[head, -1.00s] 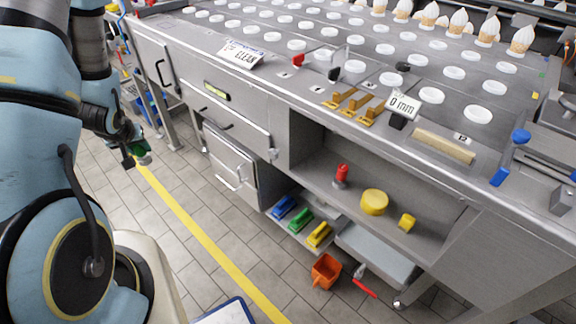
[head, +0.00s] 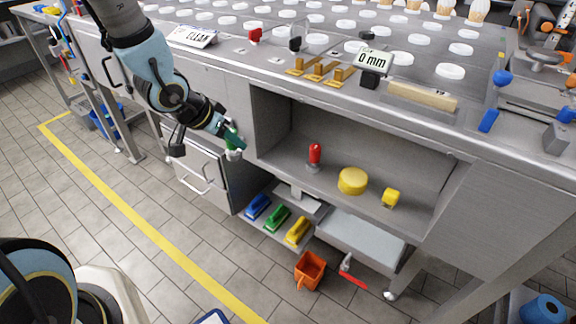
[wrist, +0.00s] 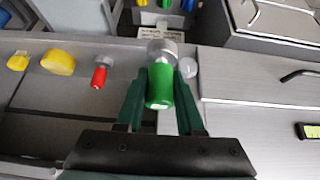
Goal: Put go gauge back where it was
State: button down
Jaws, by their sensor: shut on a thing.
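The go gauge is a green-handled cylinder with a grey metal end (wrist: 159,88), held between my gripper's green fingers in the wrist view. My gripper (wrist: 160,75) is shut on it. In the head view my gripper (head: 232,138) is in front of the left end of the open shelf (head: 335,165), with the gauge mostly hidden by the fingers. A red-handled gauge (head: 315,155) stands upright on that shelf; it also shows in the wrist view (wrist: 100,74), left of the green one. A pale round disc (wrist: 188,67) shows just right of the held gauge.
A yellow cylinder (head: 353,181) and a small yellow block (head: 391,197) stand right of the red gauge. A drawer unit (head: 205,175) lies left of the shelf opening. Brushes (head: 277,217) sit on a lower shelf. The worktop edge overhangs the shelf.

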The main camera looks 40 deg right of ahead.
jog(key=shift+m+g, duration=0.5)
jog(key=shift+m, duration=0.4)
jog(key=d+f, duration=0.1)
jog(key=d, duration=0.3)
jog(key=s+d+f+b, duration=0.1)
jog(key=d+f, duration=0.1)
jog(key=d, duration=0.2)
jog(key=s+d+f, duration=0.1)
jog(key=d, duration=0.2)
jog(key=shift+s+d+f+b, duration=0.1)
jog(key=shift+d+f+b, duration=0.2)
jog(key=shift+d+f, duration=0.35)
jog(key=shift+d, duration=0.25)
jog(key=shift+w+d+f, duration=0.15)
jog(key=shift+d+f, duration=0.45)
jog(key=shift+d, duration=0.2)
jog(key=shift+w+d+f, duration=0.15)
jog(key=shift+d+f, duration=0.45)
jog(key=shift+d, duration=0.15)
jog(key=shift+f, duration=0.1)
jog(key=c, duration=0.5)
grip_release()
jog(key=shift+c, duration=0.2)
